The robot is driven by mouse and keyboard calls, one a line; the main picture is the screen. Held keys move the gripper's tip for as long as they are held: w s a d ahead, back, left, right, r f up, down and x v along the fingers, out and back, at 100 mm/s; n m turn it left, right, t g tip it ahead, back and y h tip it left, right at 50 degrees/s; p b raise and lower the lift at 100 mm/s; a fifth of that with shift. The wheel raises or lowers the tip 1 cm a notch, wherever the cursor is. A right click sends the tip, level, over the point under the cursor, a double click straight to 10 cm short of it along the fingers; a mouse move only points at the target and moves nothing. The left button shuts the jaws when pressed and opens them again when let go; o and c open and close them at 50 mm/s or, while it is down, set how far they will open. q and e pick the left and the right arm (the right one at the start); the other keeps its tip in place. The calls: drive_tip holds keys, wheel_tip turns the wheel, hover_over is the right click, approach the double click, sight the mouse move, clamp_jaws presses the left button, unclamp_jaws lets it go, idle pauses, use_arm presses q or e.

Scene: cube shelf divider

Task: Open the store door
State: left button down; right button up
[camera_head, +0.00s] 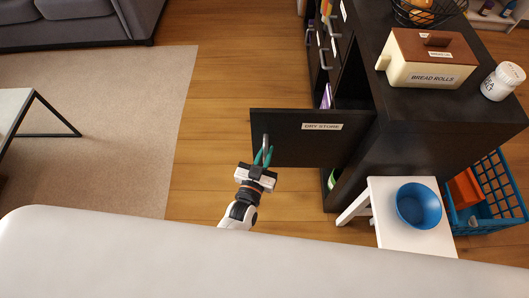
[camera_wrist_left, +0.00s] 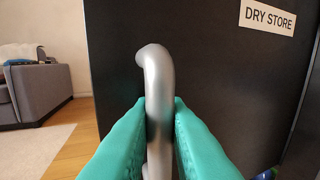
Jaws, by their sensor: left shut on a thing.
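The dark store door (camera_head: 300,150) carries a "DRY STORE" label (camera_head: 322,126) and stands swung out from the dark cabinet (camera_head: 420,125), with a gap into the cabinet behind it. My left gripper (camera_head: 262,160) is at the door's free edge, shut on the grey metal handle (camera_head: 265,143). In the left wrist view the green fingers sit on both sides of the curved handle (camera_wrist_left: 158,85), and the door's face (camera_wrist_left: 215,90) fills the picture behind it. The lower end of the handle is hidden between the fingers. My right gripper is not in view.
A white stool (camera_head: 400,232) with a blue bowl (camera_head: 419,205) stands beside the cabinet. A blue crate (camera_head: 497,190) is at the far right. A bread box (camera_head: 430,58) and white jar (camera_head: 502,81) stand on top. Wooden floor (camera_head: 215,150) is clear left of the door.

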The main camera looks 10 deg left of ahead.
use_arm(q)
drive_tip(key=shift+d, duration=0.15)
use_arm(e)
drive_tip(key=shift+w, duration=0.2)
use_arm(q)
drive_tip(key=c, duration=1.4)
unclamp_jaws()
drive_tip(key=shift+c, duration=0.2)
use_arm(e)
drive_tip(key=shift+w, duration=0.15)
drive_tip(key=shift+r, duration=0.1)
